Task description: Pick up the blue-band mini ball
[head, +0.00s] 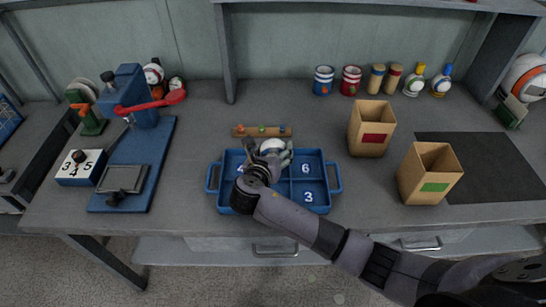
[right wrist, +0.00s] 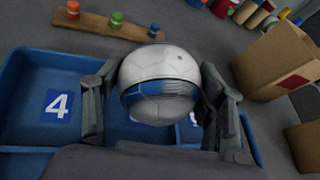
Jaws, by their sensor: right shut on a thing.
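The blue-band mini ball (right wrist: 158,82) is white with a blue band and fills the middle of the right wrist view. My right gripper (right wrist: 160,95) has a finger on each side of the ball and is shut on it. In the head view, my right gripper (head: 266,160) is over the blue divided tray (head: 227,156), and the ball (head: 273,147) shows partly behind it. I cannot tell whether the ball is clear of the tray floor. My left gripper is not in view.
The tray has numbered compartments; 6 and 3 show in its right half. A wooden strip with coloured pegs (head: 262,131) lies just behind it. Open boxes with a red label (head: 362,138) and a green label (head: 418,185) stand to the right. A blue press (head: 128,90) stands at left.

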